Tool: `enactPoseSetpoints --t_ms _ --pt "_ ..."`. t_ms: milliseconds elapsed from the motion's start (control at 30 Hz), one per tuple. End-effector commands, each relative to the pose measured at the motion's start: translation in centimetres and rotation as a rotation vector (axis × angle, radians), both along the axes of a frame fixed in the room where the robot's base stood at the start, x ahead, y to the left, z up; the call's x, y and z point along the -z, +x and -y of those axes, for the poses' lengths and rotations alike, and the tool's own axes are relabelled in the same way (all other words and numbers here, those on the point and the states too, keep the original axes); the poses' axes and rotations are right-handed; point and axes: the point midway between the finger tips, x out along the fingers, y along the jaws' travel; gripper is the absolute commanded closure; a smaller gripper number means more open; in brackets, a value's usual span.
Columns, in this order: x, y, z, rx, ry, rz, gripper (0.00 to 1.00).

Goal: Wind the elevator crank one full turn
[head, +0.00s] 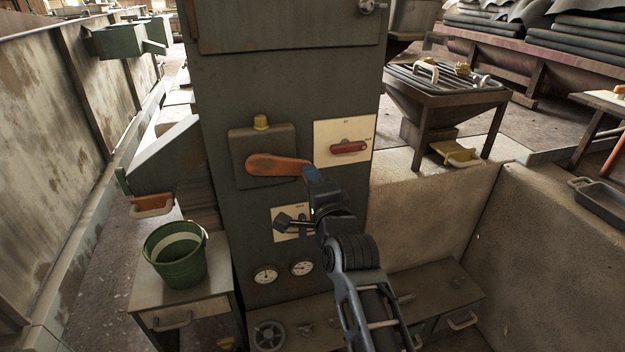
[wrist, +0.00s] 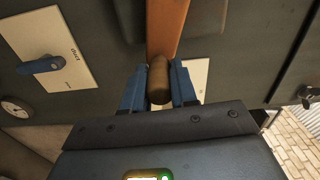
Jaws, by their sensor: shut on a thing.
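The elevator crank has an orange arm (head: 272,165) that points to the right, nearly level, from a dark housing (head: 250,185) on the front of the tall grey-green cabinet. In the wrist view the orange arm (wrist: 167,28) runs up and away from my gripper. My gripper (head: 314,180) is at the arm's right end. Its blue fingers close around the brown crank handle (wrist: 158,82), one on each side. In the head view my fingers hide the handle.
A red lever (head: 348,147) on a pale plate is just right of my gripper. A dark lever on another plate (head: 278,237) and two gauges (head: 265,274) lie below. A green bucket (head: 176,257) stands on a small table at left. A slatted-top hopper (head: 450,88) stands at right.

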Motion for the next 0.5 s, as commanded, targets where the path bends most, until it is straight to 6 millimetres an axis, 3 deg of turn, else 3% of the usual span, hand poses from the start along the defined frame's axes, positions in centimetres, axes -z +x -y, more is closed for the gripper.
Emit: enactPoseSetpoints --t_ms 267,300,500 --pt "0.28 -0.02 0.12 0.001 -0.003 -0.003 1.0" --pt "0.28 -0.02 0.12 0.001 -0.003 -0.004 0.69" --pt "0.17 -0.01 0.07 0.001 -0.003 -0.002 0.5"
